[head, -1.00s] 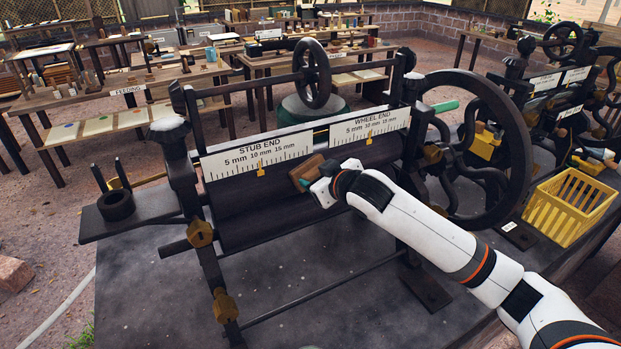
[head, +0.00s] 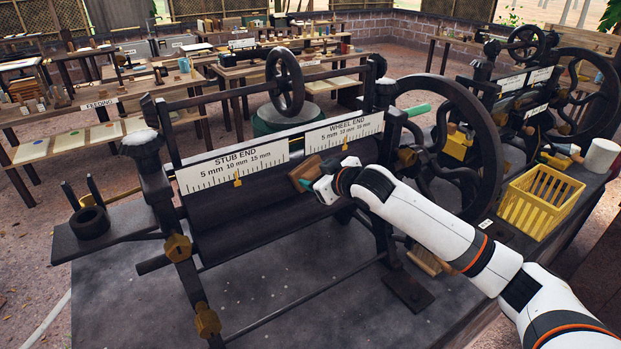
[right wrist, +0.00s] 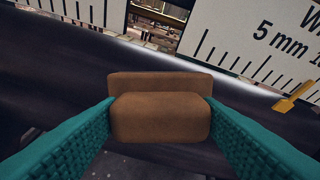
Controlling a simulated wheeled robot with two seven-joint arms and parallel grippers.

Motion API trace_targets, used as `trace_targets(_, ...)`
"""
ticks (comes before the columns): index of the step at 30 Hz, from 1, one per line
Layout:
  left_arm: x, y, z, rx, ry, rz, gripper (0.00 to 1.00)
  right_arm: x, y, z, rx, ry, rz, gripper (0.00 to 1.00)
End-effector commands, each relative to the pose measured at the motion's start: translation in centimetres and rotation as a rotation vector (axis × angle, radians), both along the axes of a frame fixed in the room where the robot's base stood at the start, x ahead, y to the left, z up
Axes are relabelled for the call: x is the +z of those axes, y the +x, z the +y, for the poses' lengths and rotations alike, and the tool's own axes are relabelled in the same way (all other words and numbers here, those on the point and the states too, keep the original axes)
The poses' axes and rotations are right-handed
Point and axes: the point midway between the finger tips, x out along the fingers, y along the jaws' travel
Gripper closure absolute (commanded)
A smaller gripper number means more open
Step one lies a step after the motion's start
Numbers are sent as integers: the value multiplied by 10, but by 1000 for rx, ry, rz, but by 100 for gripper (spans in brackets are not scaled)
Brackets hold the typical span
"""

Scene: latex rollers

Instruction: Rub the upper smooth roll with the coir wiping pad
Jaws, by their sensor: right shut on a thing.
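The brown coir wiping pad (right wrist: 160,118) is held between the green textured fingers of my right gripper (right wrist: 160,122) in the right wrist view. In the head view the pad (head: 305,171) is at the dark upper smooth roll (head: 257,190), just below the scale plates. The pad overlaps the roll in both views; I cannot tell whether they touch. The roll is also behind the pad in the right wrist view (right wrist: 50,80). My right gripper (head: 314,182) is partly hidden by its own wrist in the head view. My left gripper is not in view.
The stub end plate (head: 232,166) and wheel end plate (head: 343,132) stand just above the roll. A large handwheel (head: 490,150) is at the right of the frame. A yellow basket (head: 540,200) and a white cylinder (head: 601,156) stand farther right.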

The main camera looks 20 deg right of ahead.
Motion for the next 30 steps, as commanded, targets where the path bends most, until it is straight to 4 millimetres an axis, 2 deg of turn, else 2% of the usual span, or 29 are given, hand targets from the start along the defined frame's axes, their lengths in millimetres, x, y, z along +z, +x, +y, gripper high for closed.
trace_targets(4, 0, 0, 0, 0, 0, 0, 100, 0, 1, -11, -4, -1, 1, 70)
trace_targets(14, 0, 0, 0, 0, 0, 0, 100, 1, -1, -11, -2, -1, 0, 70)
trace_targets(30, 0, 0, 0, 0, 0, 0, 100, 21, -48, -18, -1, -2, -1, 70)
